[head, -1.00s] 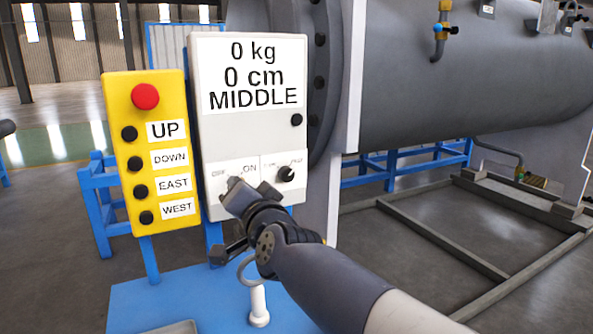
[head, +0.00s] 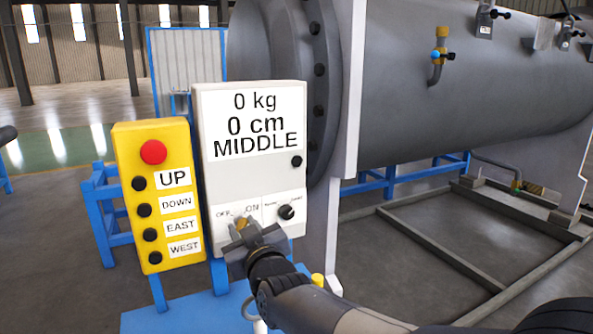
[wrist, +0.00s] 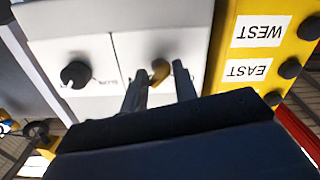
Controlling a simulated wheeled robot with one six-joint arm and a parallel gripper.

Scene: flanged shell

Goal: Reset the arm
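My gripper (head: 243,230) is in front of the lower part of the white control box (head: 250,178), at the OFF/ON switch. In the wrist view my gripper (wrist: 159,72) has its two fingers apart, with the brownish-yellow switch knob (wrist: 160,69) showing between the tips. A gap shows on both sides of the knob; whether the fingers touch the box face I cannot tell. The box display reads 0 kg, 0 cm, MIDDLE. My arm reaches in from the lower right of the head view.
Left of the box stands a yellow button panel (head: 128,225) with a red button (head: 153,152) and black buttons marked UP, DOWN, EAST and WEST. A black knob (head: 286,212) is right of the switch. A large grey flanged shell (head: 400,90) stands behind on the right.

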